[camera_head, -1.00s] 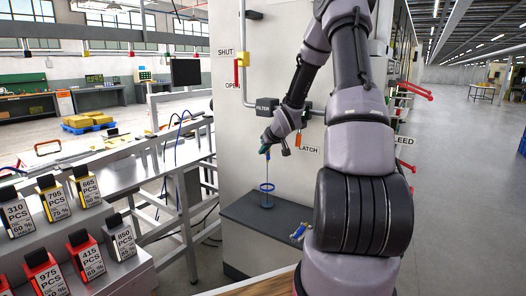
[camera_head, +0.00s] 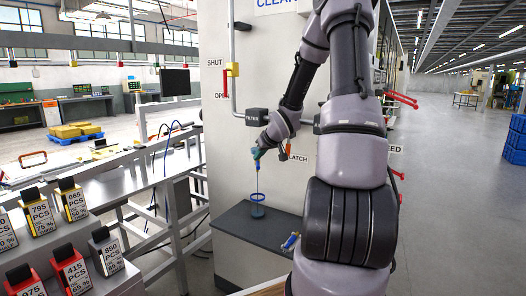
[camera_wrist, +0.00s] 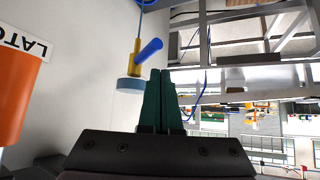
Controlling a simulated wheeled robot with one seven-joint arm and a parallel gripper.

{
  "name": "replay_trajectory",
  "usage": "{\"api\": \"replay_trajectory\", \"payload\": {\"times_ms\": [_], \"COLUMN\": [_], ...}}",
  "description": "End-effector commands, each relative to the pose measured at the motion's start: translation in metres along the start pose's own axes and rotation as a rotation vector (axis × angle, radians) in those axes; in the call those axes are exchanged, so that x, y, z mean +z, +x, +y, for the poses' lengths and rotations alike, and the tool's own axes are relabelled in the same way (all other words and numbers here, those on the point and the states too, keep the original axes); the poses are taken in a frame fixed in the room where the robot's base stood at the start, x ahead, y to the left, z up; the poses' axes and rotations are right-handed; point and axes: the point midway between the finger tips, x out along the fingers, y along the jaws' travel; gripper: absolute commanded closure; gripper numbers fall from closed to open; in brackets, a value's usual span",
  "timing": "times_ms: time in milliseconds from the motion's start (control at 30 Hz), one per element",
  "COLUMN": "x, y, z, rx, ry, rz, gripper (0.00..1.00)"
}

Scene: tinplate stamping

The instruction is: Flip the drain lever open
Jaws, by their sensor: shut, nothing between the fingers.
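In the wrist view the drain valve shows a yellow body (camera_wrist: 136,58) with a pale blue disc beneath it in the picture. Its blue drain lever (camera_wrist: 150,49) slants up to the right. My gripper (camera_wrist: 160,74) has dark green fingers pressed together and empty, their tips just below the lever's free end. I cannot tell whether they touch it. In the head view my gripper (camera_head: 256,155) is beside the machine wall, under the dark FILTER box (camera_head: 257,116). The lever is too small or hidden to make out there.
An orange LATCH handle (camera_wrist: 14,98) is close on the left in the wrist view. In the head view a blue-rimmed cup (camera_head: 257,205) stands on a dark ledge (camera_head: 255,232) under a thin tube. A red handle (camera_head: 225,88) is above left. Railings stand to the left.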

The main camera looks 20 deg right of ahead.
Motion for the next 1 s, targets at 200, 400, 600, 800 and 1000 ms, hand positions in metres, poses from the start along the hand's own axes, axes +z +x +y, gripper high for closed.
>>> {"api": "replay_trajectory", "payload": {"times_ms": [200, 400, 600, 800, 1000], "x": [0.0, 0.0, 0.001, 0.001, 0.001], "y": [-0.037, -0.054, -0.061, -0.062, -0.062], "z": [0.002, 0.001, 0.0, 0.0, 0.0], "rx": [0.005, 0.002, 0.001, 0.0, 0.001], "ry": [0.001, 0.003, 0.001, 0.0, 0.001], "rz": [0.001, 0.001, -0.001, -0.001, -0.001], "gripper": [1.0, 1.0, 1.0, 1.0, 1.0]}}
